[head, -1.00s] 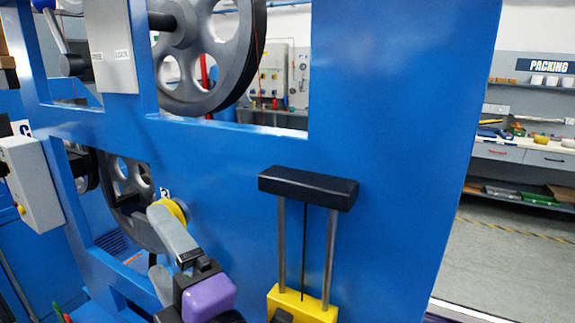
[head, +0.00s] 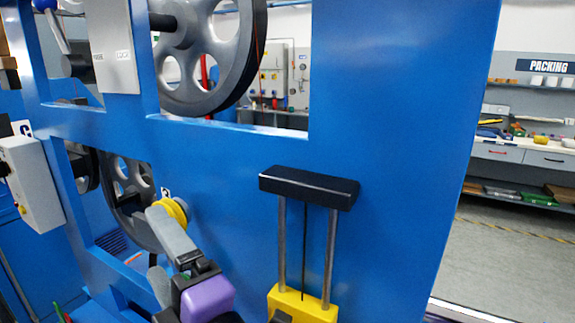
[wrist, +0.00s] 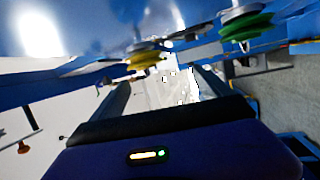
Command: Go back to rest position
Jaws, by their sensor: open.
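My gripper (head: 153,242) is at the lower left of the head view, with its grey fingers apart and a purple body behind them. Its upper fingertip is close to a yellow pulley (head: 176,209) on the blue machine frame; I cannot tell whether they touch. In the wrist view, my gripper (wrist: 160,88) is open, with nothing visible between the fingers. The yellow pulley (wrist: 146,59) shows there beyond the fingers. A green pulley (wrist: 247,24) shows at the upper right of the wrist view.
The blue frame (head: 400,130) fills the middle. A black bar (head: 308,187) on two rods stands out from it above a yellow block (head: 303,305). Large grey wheels (head: 210,55) sit behind openings. A grey control box (head: 30,183) is at left. Open floor (head: 510,260) lies at right.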

